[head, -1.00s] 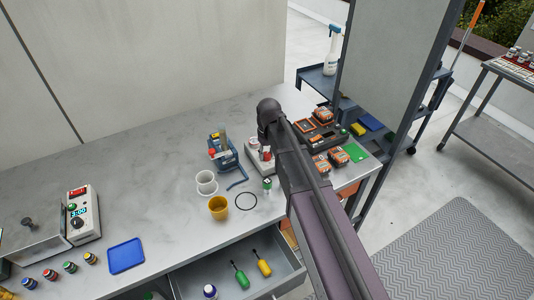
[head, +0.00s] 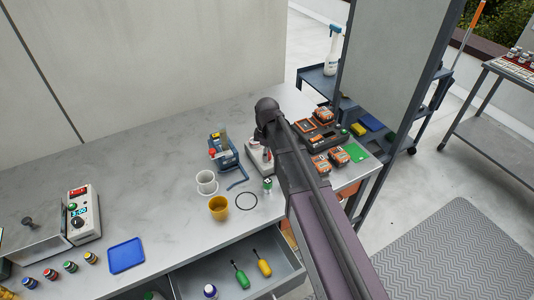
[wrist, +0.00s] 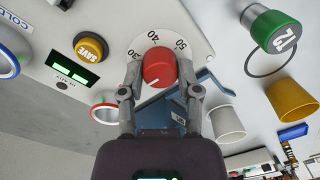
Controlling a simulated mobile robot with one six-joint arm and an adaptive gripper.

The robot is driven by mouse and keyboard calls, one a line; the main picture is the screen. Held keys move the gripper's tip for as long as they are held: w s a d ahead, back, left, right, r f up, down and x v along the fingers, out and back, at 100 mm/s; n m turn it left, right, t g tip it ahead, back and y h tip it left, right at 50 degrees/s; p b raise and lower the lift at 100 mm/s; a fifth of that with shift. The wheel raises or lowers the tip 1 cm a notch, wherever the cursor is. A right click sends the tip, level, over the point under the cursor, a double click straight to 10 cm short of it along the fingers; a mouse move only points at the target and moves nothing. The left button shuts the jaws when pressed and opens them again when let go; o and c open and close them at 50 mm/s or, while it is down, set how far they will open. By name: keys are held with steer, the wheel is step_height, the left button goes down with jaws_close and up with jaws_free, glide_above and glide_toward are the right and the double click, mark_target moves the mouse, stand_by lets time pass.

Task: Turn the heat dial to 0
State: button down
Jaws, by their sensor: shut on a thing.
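The red heat dial (wrist: 159,68) sits on a pale panel (wrist: 112,42) in the wrist view. A white scale plate behind it shows 30, 40 and 50 along its upper side; the rest of the scale is hidden. The dial's white pointer line is at its lower side, slanting to lower left. My gripper (wrist: 161,84) is shut on the dial, one finger on its left and one on its right. In the head view, the pale device (head: 251,163) stands on the bench, largely hidden behind my arm.
In the wrist view, the panel has a yellow SAVE button (wrist: 90,47) and a lit green display (wrist: 70,71). A blue stand (head: 224,152), white cup (head: 206,183) and yellow cup (head: 218,208) are left of the device. Orange-black items (head: 338,155) lie right. The drawer (head: 215,272) is open.

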steer(key=shift+n, duration=0.6)
steer(key=shift+c, duration=1.5)
jaws_free()
steer(key=shift+m, duration=0.3)
